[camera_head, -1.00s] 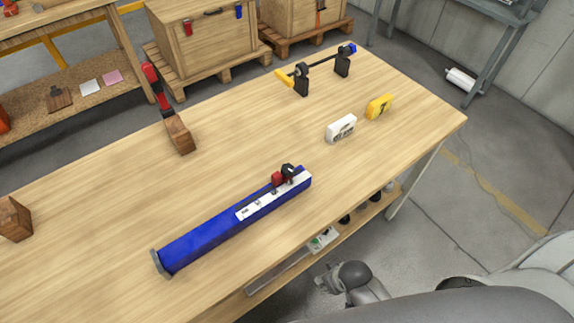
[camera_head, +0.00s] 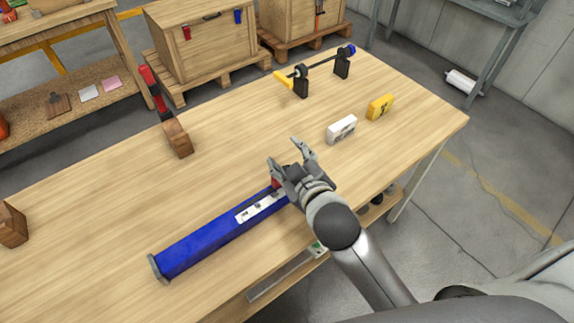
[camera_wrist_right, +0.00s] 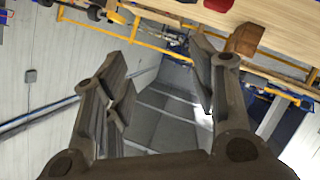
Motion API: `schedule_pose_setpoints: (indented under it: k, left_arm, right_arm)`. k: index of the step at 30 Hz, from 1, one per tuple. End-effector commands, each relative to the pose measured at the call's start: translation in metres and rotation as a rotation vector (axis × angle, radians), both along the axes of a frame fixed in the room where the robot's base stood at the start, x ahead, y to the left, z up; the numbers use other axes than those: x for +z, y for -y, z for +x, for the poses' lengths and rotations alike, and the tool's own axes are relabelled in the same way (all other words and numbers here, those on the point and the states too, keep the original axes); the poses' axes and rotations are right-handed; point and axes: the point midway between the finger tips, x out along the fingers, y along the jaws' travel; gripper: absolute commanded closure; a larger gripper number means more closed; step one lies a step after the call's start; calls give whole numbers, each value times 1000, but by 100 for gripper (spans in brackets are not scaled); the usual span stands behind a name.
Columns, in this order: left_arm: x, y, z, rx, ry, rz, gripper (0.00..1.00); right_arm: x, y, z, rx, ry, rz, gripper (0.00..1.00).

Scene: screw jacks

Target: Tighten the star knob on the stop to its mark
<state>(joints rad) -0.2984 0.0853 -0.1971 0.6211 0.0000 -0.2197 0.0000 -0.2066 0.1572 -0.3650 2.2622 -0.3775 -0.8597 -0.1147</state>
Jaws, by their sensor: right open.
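The stop is a long blue bar (camera_head: 205,242) lying on the wooden table, with a white marked strip (camera_head: 258,208) near its right end. A sliver of the red part (camera_head: 276,184) on the bar shows beside my gripper. The dark star knob and the bar's right end are hidden behind my right gripper. My right gripper (camera_head: 288,153) is open and empty, over the right end of the bar. In the right wrist view its two fingers (camera_wrist_right: 160,80) are spread with nothing between them. The left gripper is not in view.
A screw rod on black supports (camera_head: 301,83) is at the back. A wooden block with a red clamp (camera_head: 177,139) stands left. The table (camera_head: 105,205) is clear between them.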

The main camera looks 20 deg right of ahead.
Motion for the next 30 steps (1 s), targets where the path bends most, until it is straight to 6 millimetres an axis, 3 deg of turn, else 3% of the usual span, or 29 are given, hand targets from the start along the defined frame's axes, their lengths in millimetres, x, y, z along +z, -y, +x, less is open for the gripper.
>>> schedule_pose_setpoints:
  k: [1,3,6,9,13,16,19,23,26,27,30]
  left_arm:
    - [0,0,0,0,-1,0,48]
    - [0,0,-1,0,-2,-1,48]
    - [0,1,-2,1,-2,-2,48]
    - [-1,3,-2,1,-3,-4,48]
    - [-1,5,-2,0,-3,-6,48]
    - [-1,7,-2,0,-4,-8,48]
    - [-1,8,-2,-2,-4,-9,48]
    - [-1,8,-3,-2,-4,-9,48]
    - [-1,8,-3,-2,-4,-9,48]
    - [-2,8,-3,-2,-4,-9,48]
    - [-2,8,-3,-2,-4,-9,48]
  right_arm:
    - [36,-18,19,58,144,-50,48]
    - [85,-48,35,144,345,-128,48]
    - [150,-96,39,275,634,-253,48]
    - [205,-149,21,417,922,-389,48]
    - [245,-217,-24,622,1283,-584,48]
    - [249,-263,-67,800,1549,-746,48]
    - [228,-299,-108,1000,1792,-920,48]
    - [172,-320,-145,1303,2065,-1165,48]
    - [118,-313,-154,1581,2219,-1363,48]
    - [95,-305,-151,-1668,-2209,1409,48]
    - [45,-271,-132,-1639,-1832,1309,48]
